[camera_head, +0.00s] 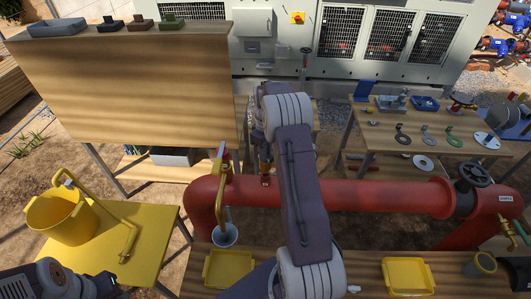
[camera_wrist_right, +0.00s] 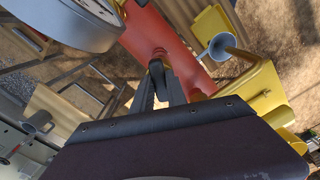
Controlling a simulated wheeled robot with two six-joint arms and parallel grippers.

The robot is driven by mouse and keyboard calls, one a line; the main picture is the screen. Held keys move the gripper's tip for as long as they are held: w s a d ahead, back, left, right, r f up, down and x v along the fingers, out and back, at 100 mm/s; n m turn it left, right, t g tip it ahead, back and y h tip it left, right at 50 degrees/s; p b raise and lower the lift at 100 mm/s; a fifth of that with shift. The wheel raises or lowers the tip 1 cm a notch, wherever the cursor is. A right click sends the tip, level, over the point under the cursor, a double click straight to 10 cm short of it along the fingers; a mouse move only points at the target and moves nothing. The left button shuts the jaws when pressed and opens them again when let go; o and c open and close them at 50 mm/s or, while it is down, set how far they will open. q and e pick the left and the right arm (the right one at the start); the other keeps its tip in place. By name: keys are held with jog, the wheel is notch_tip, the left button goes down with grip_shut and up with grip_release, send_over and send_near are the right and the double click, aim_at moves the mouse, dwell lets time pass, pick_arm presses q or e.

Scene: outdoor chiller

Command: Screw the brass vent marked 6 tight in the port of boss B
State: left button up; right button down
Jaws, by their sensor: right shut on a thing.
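My right arm comes up from the bottom middle of the head view and bends down over the red pipe (camera_head: 340,196). My right gripper (camera_head: 265,168) is just above a small red boss (camera_head: 265,182) on top of the pipe. In the right wrist view the right gripper (camera_wrist_right: 160,82) is shut, its fingertips at a boss (camera_wrist_right: 158,53) on the red pipe. The brass vent is mostly hidden between the fingers, and I cannot read its number, the boss's letter or how deep it sits. My left gripper (camera_head: 108,284) is low at the left, away from the pipe; its jaws are unclear.
A brass bent pipe (camera_head: 222,190) stands left of the boss, above a grey cup (camera_head: 224,236). Yellow trays (camera_head: 228,268) (camera_head: 408,275) lie on the front bench. A yellow bucket (camera_head: 62,218) stands on the yellow table (camera_head: 150,225). A valve wheel (camera_head: 475,173) is at the right.

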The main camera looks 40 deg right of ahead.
jog(key=shift+s, duration=0.15)
jog(key=shift+w+f, duration=0.2)
jog(key=shift+f, duration=0.2)
jog(key=shift+s+f+b, duration=0.15)
jog(key=shift+f+b, duration=0.3)
jog(key=shift+b, duration=0.1)
jog(key=shift+f, duration=0.3)
